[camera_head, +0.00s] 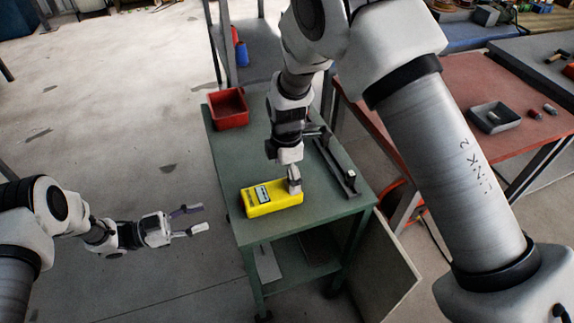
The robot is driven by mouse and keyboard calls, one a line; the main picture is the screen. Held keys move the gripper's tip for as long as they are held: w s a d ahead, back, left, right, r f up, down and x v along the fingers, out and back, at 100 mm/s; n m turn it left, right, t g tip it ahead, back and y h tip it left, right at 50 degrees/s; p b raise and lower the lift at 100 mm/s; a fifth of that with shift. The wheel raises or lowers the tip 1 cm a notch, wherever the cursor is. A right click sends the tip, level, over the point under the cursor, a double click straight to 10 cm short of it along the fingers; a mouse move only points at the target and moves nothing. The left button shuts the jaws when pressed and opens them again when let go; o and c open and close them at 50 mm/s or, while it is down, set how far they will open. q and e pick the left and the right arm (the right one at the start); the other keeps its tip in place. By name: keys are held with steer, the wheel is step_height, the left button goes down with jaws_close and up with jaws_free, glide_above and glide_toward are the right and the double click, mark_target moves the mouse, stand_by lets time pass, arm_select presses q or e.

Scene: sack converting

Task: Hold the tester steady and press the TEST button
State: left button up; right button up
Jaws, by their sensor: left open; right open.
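The yellow tester (278,203) lies on the green table (225,160), near its front edge. A small display shows on its left half. I cannot make out the TEST button; the right end of the tester is partly covered by my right gripper. My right gripper (294,182) points down at the tester's right end. Its jaws are open, but I cannot tell whether the fingers touch the tester. My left gripper (197,220) is open and empty, left of the table and clear of the tester, with its fingers pointing right towards it.
A red bin (228,108) stands at the table's back left corner. A dark bar fixture (335,168) with upright posts lies on the table's right side. A red-topped bench (420,108) with a grey tray (494,117) stands to the right. The floor at left is open.

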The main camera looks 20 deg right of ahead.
mark_target(287, 184)
step_height(287, 184, down, 5)
steer(key=shift+r, duration=0.15)
steer(key=c, duration=1.4)
arm_select(q)
jaws_close()
